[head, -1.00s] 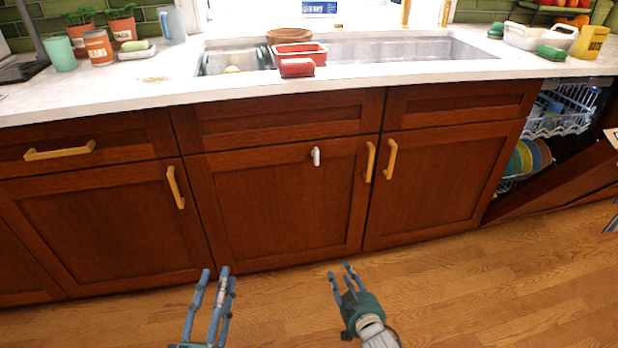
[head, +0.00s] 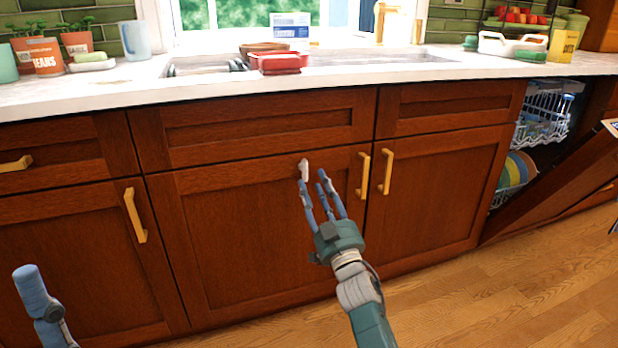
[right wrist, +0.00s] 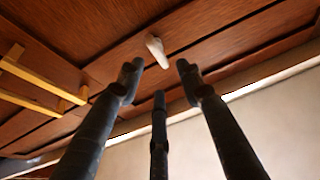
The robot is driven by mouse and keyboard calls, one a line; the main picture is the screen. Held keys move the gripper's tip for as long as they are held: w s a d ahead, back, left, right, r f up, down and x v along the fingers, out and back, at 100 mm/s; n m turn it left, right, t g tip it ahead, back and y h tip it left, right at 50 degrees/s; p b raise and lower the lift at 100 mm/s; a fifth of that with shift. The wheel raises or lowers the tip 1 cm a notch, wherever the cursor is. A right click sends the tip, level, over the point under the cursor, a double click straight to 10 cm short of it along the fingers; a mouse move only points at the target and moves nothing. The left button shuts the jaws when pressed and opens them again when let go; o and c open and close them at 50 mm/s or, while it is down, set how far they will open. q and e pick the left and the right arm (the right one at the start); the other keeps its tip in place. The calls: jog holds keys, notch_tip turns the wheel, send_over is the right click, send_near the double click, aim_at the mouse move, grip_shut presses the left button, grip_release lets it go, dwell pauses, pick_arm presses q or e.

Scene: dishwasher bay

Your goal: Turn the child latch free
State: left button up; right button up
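The child latch (head: 304,168) is a small white lever near the top of the middle cabinet door (head: 240,235). It also shows in the right wrist view (right wrist: 157,50), just beyond the fingertips. My right gripper (head: 316,180) is open, with its fingers pointing up at the latch; in the head view a fingertip overlaps the latch's lower end. In the right wrist view the fingers are spread with nothing between them, and I cannot tell whether any touches the latch. Of my left gripper, only a blue finger part (head: 32,292) shows at the lower left.
Yellow handles (head: 363,176) and (head: 387,172) stand just right of the latch. The countertop (head: 120,88) edge and a drawer front (head: 270,125) are above. At the right, the dishwasher door (head: 560,180) hangs open beside the racks. The floor in front is clear.

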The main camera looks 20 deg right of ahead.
aim_at(301, 160)
jog(key=shift+b+x, duration=0.6)
jog(key=shift+x, duration=2.1)
grip_shut()
